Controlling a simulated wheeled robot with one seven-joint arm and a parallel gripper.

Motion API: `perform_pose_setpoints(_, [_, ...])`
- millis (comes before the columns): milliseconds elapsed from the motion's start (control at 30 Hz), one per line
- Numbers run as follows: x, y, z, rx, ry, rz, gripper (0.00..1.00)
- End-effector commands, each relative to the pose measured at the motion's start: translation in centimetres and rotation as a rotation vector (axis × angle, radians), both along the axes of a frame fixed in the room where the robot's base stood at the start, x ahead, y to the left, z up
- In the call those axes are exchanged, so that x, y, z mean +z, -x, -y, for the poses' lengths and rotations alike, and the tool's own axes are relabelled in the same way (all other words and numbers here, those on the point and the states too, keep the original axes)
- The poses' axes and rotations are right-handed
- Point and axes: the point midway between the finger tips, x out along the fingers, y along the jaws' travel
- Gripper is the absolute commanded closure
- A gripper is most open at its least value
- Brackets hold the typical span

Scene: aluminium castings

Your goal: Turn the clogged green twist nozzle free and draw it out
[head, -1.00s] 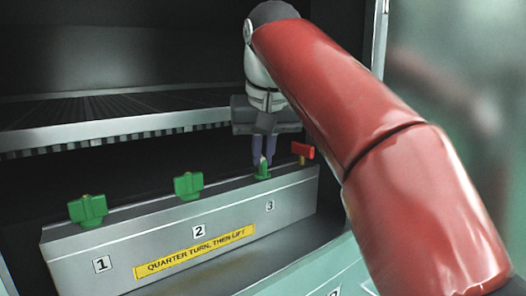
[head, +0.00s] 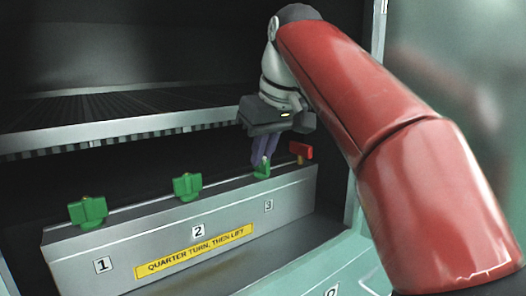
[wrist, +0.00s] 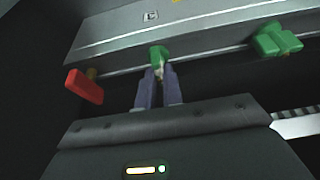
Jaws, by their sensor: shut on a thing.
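The green nozzle at number 3 (head: 262,170) sits at the right end of the grey manifold bar (head: 130,243). My gripper (head: 262,160) reaches down from above, shut on this nozzle. In the wrist view the nozzle (wrist: 158,55) shows between the tips of the purple fingers (wrist: 159,75). The nozzle is still at the bar's top; whether it has lifted at all I cannot tell. Two more green nozzles, number 1 (head: 88,212) and number 2 (head: 187,187), stand on the bar to the left.
A red handle (head: 301,150) stands just right of the gripped nozzle, close to my fingers; it also shows in the wrist view (wrist: 84,87). A yellow label (head: 195,250) reads "QUARTER TURN, THEN LIFT". A slotted shelf (head: 110,118) runs behind and above the bar.

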Motion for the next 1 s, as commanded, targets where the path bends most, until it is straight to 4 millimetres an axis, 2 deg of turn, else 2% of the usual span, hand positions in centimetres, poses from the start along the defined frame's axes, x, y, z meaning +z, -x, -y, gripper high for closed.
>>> perform_pose_setpoints(1000, [2.2, 0.0, 0.0, -0.001, 0.0, 0.0, 1.0])
